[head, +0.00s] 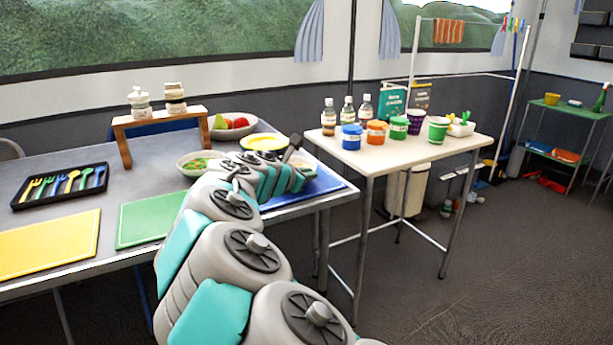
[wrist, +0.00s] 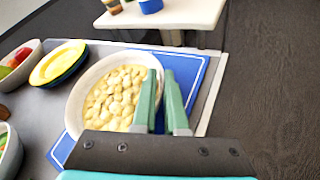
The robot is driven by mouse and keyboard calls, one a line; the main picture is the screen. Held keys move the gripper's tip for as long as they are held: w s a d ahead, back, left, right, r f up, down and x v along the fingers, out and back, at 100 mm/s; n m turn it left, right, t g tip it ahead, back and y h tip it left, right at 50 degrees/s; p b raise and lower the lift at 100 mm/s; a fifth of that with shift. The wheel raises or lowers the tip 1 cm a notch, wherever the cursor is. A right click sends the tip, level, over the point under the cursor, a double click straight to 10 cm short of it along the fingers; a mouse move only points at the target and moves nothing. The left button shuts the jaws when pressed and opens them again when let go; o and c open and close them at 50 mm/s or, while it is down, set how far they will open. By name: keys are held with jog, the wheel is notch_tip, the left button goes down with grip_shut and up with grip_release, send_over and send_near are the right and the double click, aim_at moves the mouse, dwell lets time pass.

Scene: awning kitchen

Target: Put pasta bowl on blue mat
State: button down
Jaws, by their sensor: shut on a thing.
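The pasta bowl (wrist: 76,103) is a white bowl full of pale pasta pieces in the wrist view. My gripper (wrist: 160,76) is shut on its right rim, with a green finger on each side of the wall. The blue mat (wrist: 193,72) lies beneath the bowl and shows on its right and at its lower left. The bowl looks level over the mat; I cannot tell whether it touches it. In the head view the blue mat (head: 328,186) shows at the grey table's right end, and my arm mostly hides the bowl.
A yellow plate stack (wrist: 58,63) and a fruit bowl (wrist: 18,62) stand left of the pasta bowl. A salad bowl (head: 193,165) is near my arm. Green (head: 148,220) and yellow (head: 50,245) mats lie left. A white table (head: 400,155) with jars stands behind.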

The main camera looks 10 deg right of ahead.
jog(key=c, duration=1)
grip_release()
jog(key=shift+f, duration=0.1)
jog(key=shift+o, duration=0.2)
jog(key=b+v, duration=0.1)
jog(key=v, duration=1)
jog(key=shift+s+a+r, duration=0.25)
jog(key=shift+s, duration=0.15)
